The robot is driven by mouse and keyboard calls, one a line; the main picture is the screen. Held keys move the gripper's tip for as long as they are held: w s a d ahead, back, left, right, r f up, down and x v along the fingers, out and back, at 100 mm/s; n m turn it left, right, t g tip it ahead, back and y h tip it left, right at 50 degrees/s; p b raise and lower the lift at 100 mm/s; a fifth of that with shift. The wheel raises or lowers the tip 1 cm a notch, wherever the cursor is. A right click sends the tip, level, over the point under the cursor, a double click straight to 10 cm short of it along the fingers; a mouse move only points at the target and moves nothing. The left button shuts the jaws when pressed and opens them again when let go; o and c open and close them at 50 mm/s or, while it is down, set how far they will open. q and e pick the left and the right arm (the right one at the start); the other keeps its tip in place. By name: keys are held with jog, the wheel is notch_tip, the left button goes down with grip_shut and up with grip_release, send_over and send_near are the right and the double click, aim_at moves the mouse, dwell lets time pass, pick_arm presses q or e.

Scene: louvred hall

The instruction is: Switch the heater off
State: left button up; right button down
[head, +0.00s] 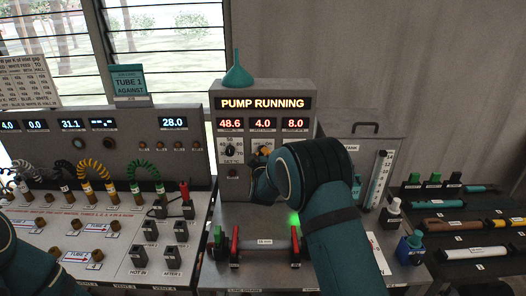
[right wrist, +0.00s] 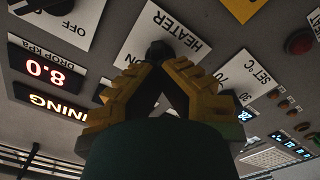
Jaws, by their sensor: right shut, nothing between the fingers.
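The heater switch (right wrist: 158,50) is a dark knob on a white plate marked HEATER (right wrist: 182,27), upside down in the right wrist view. My right gripper (right wrist: 161,68), with yellow and black fingers, is shut and empty, its tips right at this knob. I cannot tell whether they touch it or which way the knob points. In the head view my right gripper (head: 264,151) is at the front of the grey panel (head: 222,109), and its fingers and wrist hide most of the heater switch. The panel reads PUMP RUNNING (head: 263,103). My left gripper is out of view.
A set-temperature dial (head: 231,152) and a red button (head: 233,173) sit left of my right gripper. Another knob marked OFF (right wrist: 47,5) is close by in the wrist view. A tank (head: 350,148) stands right of the panel. A bench with coiled leads (head: 146,170) is left.

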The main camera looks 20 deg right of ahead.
jog(key=shift+w+d+r, duration=0.1)
jog(key=shift+r, duration=0.1)
jog(key=c, duration=1.3)
grip_release()
jog(key=shift+o, duration=1.2)
jog(key=shift+w+f, duration=0.15)
jog(key=shift+f, duration=0.1)
jog(key=b+v, duration=0.1)
jog(key=v, duration=0.6)
jog(key=v, duration=1.2)
